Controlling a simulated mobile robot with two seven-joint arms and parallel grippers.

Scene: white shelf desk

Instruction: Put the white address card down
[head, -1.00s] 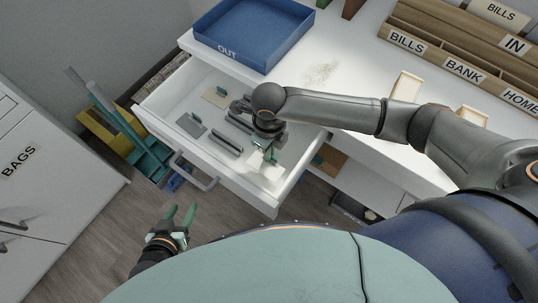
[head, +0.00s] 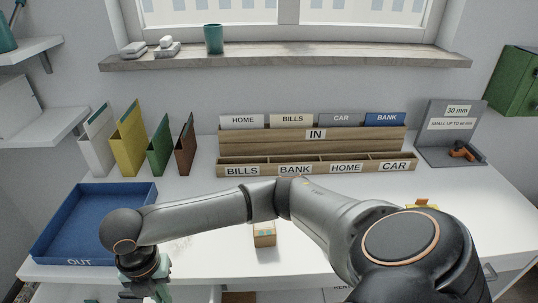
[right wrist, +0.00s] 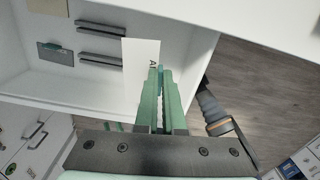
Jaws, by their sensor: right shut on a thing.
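The white address card (right wrist: 140,62) shows in the right wrist view with a dark letter near its right edge. My right gripper (right wrist: 160,78) is shut on the card, its green fingers at the card's lower right. The card is over the open white drawer (right wrist: 75,90); whether it touches the drawer floor I cannot tell. In the head view my right gripper (head: 146,286) is at the bottom left, partly cut off by the frame, and the card is not visible there. My left gripper is not in the head view.
In the drawer lie dark bars (right wrist: 100,58) and a grey plate with a green knob (right wrist: 55,58). A blue OUT tray (head: 92,222) stands on the desk's left. A wooden letter sorter (head: 315,165) stands at the back. A small wooden block (head: 264,237) is behind my right arm.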

